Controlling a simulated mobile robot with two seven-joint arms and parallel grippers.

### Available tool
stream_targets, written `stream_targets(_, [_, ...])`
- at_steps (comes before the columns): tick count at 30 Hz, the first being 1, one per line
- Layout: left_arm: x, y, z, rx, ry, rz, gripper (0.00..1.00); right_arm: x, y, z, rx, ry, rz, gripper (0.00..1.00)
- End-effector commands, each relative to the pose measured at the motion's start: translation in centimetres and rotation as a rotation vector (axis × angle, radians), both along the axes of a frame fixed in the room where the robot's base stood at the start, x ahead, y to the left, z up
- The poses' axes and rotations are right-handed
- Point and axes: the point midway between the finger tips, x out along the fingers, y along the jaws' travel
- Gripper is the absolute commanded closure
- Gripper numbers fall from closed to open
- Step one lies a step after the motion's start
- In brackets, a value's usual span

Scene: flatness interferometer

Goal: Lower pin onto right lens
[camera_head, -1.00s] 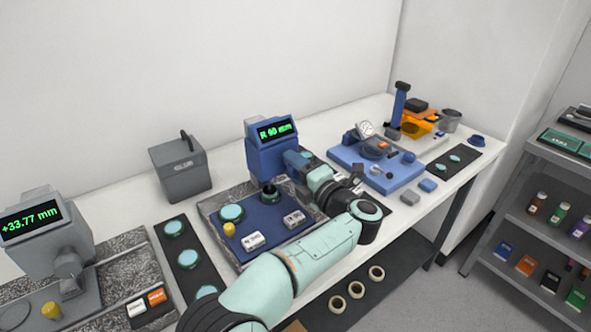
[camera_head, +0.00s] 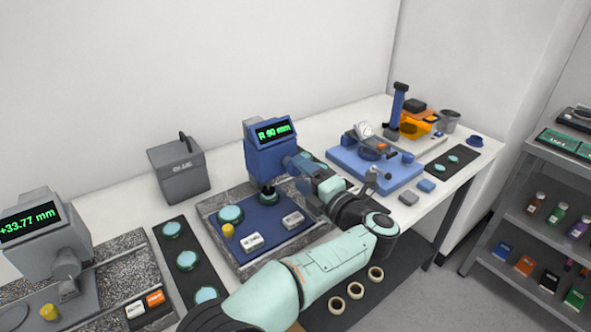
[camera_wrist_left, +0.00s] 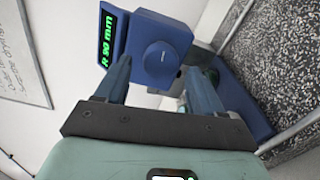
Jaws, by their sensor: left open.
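The blue interferometer (camera_head: 268,158) stands on the table with a green "R 90 mm" reading. Its dark pin (camera_head: 268,187) reaches down from the head to the right lens (camera_head: 262,199). They look touching, but the contact is too small to be sure of. A teal left lens (camera_head: 230,214) sits on the blue base (camera_head: 262,222). My left gripper (camera_head: 299,163) is at the instrument's right side. In the left wrist view its open fingers (camera_wrist_left: 156,66) stand on either side of the round blue knob (camera_wrist_left: 164,62). My right gripper is not in view.
A grey instrument (camera_head: 45,240) stands at left, a grey box (camera_head: 180,172) behind. A dark strip (camera_head: 166,244) holds several lenses. A blue fixture (camera_head: 360,174) stands to the right.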

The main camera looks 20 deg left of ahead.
Motion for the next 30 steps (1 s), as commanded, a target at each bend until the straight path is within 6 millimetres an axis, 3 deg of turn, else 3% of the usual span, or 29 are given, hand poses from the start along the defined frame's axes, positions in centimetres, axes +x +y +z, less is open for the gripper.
stream_targets(6, [-3.1, -4.2, 0.0, 0.0, 0.0, -0.005, 0.32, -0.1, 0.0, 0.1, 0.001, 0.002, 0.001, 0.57])
stream_targets(13, [-5.3, -6.9, 0.0, -0.001, 0.0, -0.002, 0.32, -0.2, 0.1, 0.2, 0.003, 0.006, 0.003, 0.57])
stream_targets(30, [-6.0, -7.2, 0.2, 0.029, 0.029, -0.001, 0.32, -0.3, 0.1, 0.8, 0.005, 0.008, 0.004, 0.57])
